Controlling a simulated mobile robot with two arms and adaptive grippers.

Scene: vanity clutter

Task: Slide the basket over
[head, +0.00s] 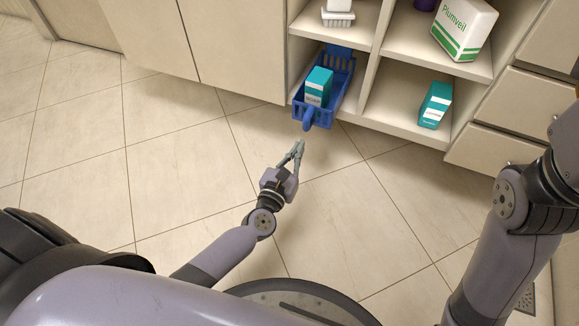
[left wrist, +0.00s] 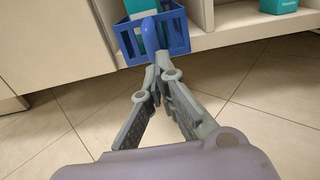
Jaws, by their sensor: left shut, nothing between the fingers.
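The blue basket (head: 338,98) sits in the lower left compartment of the open shelf unit, with its front end sticking out past the shelf edge. A blue handle hangs at its front, and a teal box (head: 318,87) stands inside. My left gripper (head: 299,143) is shut and empty, just in front of and below the handle, apparently apart from it. In the left wrist view the basket (left wrist: 178,38) is straight ahead, and the closed fingertips (left wrist: 158,62) overlap the lower end of the handle in the picture. My right gripper is out of view; only the right arm shows.
A second teal box (head: 436,105) stands in the lower right compartment, beyond a divider. A white and green box (head: 464,28) and a white brush-like item (head: 338,14) are on the shelf above. Closed cabinet doors (head: 190,40) lie left, drawers right. The tiled floor is clear.

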